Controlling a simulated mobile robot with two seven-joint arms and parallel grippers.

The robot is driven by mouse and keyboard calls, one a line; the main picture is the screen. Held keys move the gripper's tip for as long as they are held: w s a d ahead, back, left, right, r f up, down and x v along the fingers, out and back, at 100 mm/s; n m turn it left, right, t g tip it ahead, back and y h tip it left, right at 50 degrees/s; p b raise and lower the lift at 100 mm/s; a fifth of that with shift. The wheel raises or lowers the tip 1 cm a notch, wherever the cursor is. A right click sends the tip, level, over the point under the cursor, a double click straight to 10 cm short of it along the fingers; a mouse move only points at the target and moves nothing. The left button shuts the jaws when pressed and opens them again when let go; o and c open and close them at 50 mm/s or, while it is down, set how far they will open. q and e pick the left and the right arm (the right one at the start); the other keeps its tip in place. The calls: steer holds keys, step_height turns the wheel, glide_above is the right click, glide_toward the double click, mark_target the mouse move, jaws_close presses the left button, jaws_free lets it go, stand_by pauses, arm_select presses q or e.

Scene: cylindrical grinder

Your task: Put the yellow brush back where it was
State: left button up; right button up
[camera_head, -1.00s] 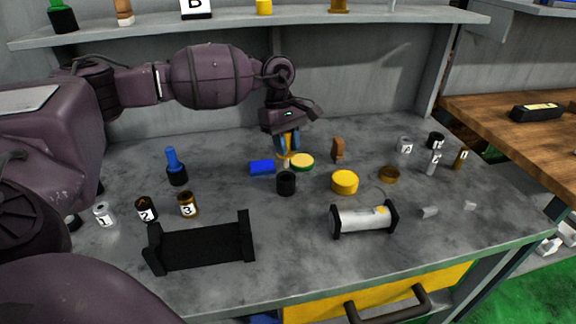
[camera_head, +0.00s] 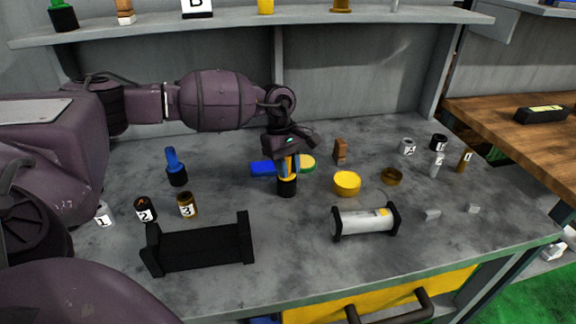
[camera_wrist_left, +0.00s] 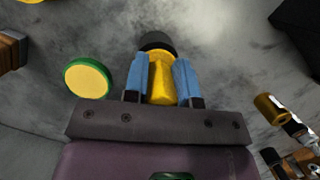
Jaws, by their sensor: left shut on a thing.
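My left gripper (camera_head: 288,166) has blue fingers shut on the yellow brush (camera_wrist_left: 161,80). In the head view the brush shows only as a little yellow between the fingers and the black cup (camera_head: 287,188). The gripper is right over this cup, which stands upright on the grey table. In the wrist view the black cup (camera_wrist_left: 157,41) shows just beyond the brush's end. I cannot tell whether that end is inside the cup or just above it. My right gripper is in neither view.
A blue brush in a black holder (camera_head: 176,168) stands left. A black stand (camera_head: 205,246) and a white cylinder (camera_head: 364,221) are in front.

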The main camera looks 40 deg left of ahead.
arm_select(q)
steer(key=shift+f, duration=0.45)
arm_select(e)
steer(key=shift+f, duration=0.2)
arm_select(q)
steer(key=o, duration=0.8)
steer(key=shift+o, duration=0.7)
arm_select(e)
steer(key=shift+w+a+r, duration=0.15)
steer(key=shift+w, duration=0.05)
arm_select(q)
steer(key=shift+r, duration=0.1)
steer(key=shift+r, duration=0.3)
steer(key=v, duration=1.2)
steer(key=shift+p, duration=0.45)
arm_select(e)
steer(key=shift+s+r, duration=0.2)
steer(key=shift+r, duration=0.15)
arm_select(q)
steer(key=shift+r, duration=0.15)
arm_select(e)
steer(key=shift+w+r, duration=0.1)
